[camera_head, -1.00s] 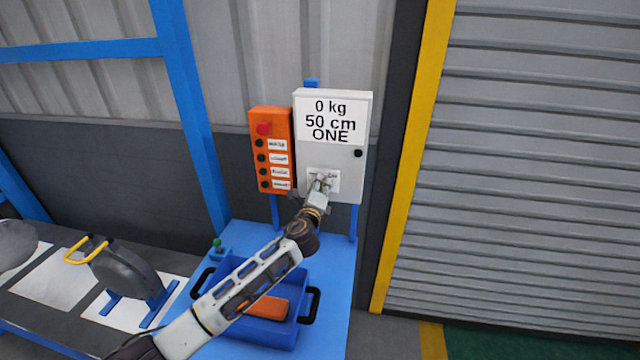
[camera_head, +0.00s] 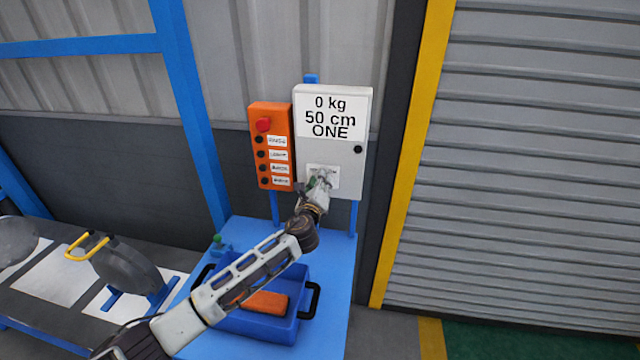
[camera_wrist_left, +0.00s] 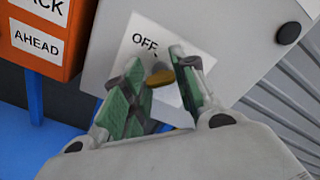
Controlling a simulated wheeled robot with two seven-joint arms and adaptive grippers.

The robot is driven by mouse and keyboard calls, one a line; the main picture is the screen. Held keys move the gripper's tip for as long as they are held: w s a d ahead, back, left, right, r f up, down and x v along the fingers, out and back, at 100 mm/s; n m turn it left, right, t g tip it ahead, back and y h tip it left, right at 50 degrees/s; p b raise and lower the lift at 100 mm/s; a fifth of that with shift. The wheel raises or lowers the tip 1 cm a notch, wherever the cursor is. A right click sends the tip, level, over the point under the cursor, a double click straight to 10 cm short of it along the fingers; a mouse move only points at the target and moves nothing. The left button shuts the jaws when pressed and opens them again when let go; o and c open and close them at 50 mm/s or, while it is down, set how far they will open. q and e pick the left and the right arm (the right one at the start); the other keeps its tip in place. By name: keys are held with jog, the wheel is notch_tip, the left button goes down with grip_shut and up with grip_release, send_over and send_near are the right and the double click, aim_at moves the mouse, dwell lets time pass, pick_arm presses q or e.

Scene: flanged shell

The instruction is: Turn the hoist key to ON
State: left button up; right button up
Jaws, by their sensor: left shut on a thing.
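The hoist key is the small yellow-brown piece (camera_wrist_left: 160,76) on the white label plate (camera_wrist_left: 135,50) of the grey control box (camera_head: 345,157). The plate reads OFF at its upper left in the left wrist view; the rest of its print is hidden by my fingers. My left gripper (camera_head: 319,180) reaches up to this plate. In the left wrist view its green-padded fingers (camera_wrist_left: 155,82) stand either side of the key and are shut on it. In the head view my gripper hides the key. My right gripper is not in view.
An orange button box (camera_head: 271,147) with a red button (camera_head: 263,124) sits directly left of the control box. A black knob (camera_head: 358,149) is on the box's right side. Below are a blue tray (camera_head: 262,325) with an orange item (camera_head: 265,302) and a blue table (camera_head: 335,265).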

pick_arm(q)
jog(key=o, duration=1)
jog(key=shift+f, duration=0.1)
jog(key=shift+o, duration=0.2)
jog(key=shift+s, duration=0.1)
jog(key=s+a, duration=0.2)
jog(key=s, duration=0.9)
jog(key=shift+s+a, duration=0.2)
jog(key=shift+s, duration=0.1)
